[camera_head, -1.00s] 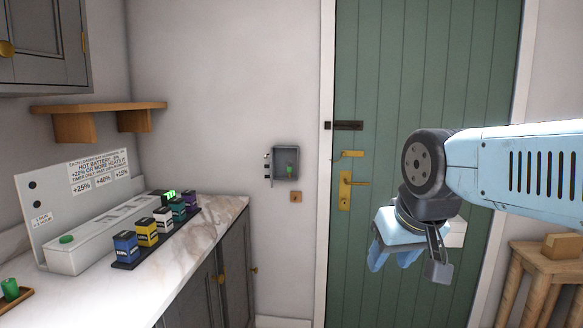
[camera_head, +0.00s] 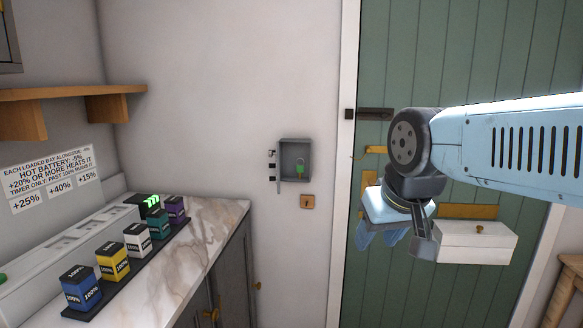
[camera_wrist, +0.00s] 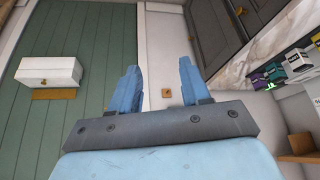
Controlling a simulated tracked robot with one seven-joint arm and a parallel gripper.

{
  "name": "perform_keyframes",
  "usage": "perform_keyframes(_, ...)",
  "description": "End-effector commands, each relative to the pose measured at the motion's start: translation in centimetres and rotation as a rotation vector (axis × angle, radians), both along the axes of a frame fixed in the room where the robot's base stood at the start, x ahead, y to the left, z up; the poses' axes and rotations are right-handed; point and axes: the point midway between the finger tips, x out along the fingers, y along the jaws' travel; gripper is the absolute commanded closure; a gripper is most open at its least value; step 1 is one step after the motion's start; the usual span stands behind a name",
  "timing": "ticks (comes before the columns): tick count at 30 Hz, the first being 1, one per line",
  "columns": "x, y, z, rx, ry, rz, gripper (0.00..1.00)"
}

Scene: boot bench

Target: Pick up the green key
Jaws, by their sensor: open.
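The green key (camera_head: 300,166) hangs or stands inside a small grey wall box (camera_head: 287,147), whose door is open, on the white wall between the counter and the green door. It is small, and its exact shape is hard to make out. My gripper (camera_head: 380,240) is open and empty, pointing down in front of the green door, to the right of the box and apart from it. In the wrist view my two blue fingers (camera_wrist: 157,88) stand apart with nothing between them. The key is not visible in the wrist view.
A marble counter (camera_head: 205,232) at the left bears a black rack with several coloured battery blocks (camera_head: 137,240). A wooden shelf (camera_head: 60,93) is above. A white drawer box (camera_head: 480,243) sits on the green door (camera_head: 440,60). A small wooden plate (camera_head: 307,201) is below the key box.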

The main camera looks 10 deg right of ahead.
Motion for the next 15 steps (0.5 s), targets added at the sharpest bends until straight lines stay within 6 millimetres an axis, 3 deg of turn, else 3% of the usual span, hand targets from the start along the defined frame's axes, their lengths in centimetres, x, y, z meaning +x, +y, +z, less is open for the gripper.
perform_keyframes(15, 0.76, 0.14, 0.2, 0.009, -0.011, 0.005, 0.53)
